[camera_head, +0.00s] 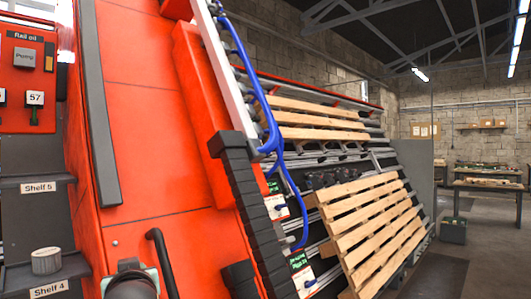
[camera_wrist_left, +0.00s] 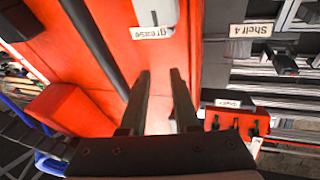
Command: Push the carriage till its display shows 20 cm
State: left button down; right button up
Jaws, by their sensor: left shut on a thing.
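A large orange machine body (camera_head: 150,150) fills the left half of the head view; I cannot tell which part of it is the carriage. Small signs with green text (camera_head: 299,262) show along its right edge, too small to read. A curved black handle (camera_head: 161,262) stands on its lower part. My left gripper (camera_wrist_left: 158,75) shows in the left wrist view, its two dark fingers in front of the orange surface. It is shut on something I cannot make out. A white item with a "grease" label (camera_wrist_left: 152,33) is beyond the fingertips. My right gripper is not in view.
Shelves labelled "Shelf 5" (camera_head: 48,187) and "Shelf 4" (camera_head: 46,289) are at left; a grey can (camera_head: 46,261) stands there. A black cable chain (camera_head: 245,190) and blue cable (camera_head: 243,50) run beside the orange body. Wooden pallets (camera_head: 375,230) lean at right.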

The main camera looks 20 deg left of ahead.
pick_arm(q)
jog(key=s+a+n+g+y, duration=0.2)
jog(key=s+a+n+g, duration=0.1)
jog(key=s, duration=0.6)
jog(key=a+g, duration=0.1)
jog(key=a, duration=0.1)
jog(key=shift+a+r+y, duration=0.25)
jog(key=shift+a+y, duration=0.05)
jog(key=shift+y, duration=0.1)
jog(key=shift+c, duration=1.2)
grip_release()
